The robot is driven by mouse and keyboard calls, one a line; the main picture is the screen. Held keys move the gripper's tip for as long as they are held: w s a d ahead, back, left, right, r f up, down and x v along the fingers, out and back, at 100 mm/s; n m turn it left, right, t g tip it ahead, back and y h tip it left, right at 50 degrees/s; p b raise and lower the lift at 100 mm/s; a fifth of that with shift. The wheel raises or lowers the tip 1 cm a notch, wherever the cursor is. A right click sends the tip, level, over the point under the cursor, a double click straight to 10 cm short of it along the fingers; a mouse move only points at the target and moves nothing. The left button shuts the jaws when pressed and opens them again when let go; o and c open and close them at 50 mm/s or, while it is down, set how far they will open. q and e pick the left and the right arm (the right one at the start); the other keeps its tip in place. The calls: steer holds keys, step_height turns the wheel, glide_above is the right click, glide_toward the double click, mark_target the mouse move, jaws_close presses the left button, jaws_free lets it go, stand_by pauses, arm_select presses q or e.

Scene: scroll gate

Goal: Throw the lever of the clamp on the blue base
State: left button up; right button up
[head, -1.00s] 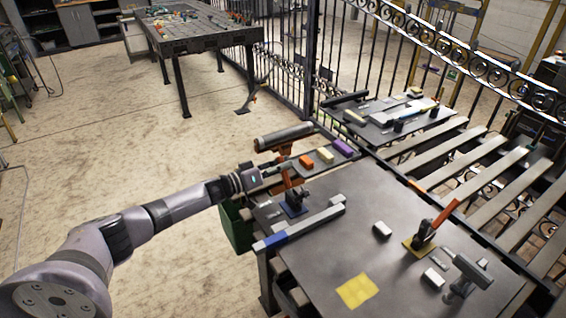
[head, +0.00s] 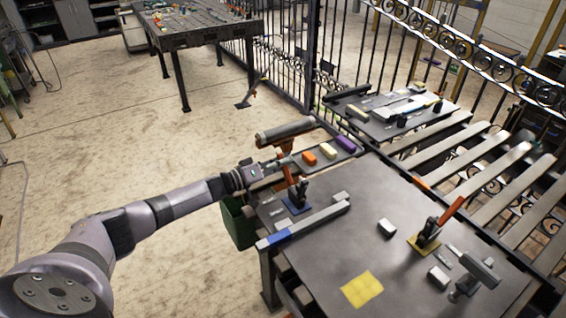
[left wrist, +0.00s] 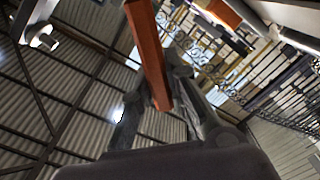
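The clamp on the blue base (head: 297,207) stands near the left edge of the workbench, and its orange lever (head: 289,176) rises from it, tilted to the left. My left gripper (head: 284,164) is at the upper part of this lever. In the left wrist view an orange bar (left wrist: 150,55) runs down between the two dark fingers (left wrist: 163,95), its end inside the finger space. The fingers lean inward close to the bar; whether they press on it I cannot tell. My right gripper is not in view.
A second orange-levered clamp stands on a yellow base (head: 424,243) at the right. A long grey bar with a blue end (head: 276,238) lies in front of the blue base. A grey tool (head: 474,275), small blocks and a yellow patch (head: 361,289) share the workbench (head: 335,255). A slatted gate lies behind.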

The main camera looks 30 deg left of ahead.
arm_select(q)
steer(key=o, duration=0.5)
steer(key=shift+a, duration=0.1)
steer(key=v, duration=1.2)
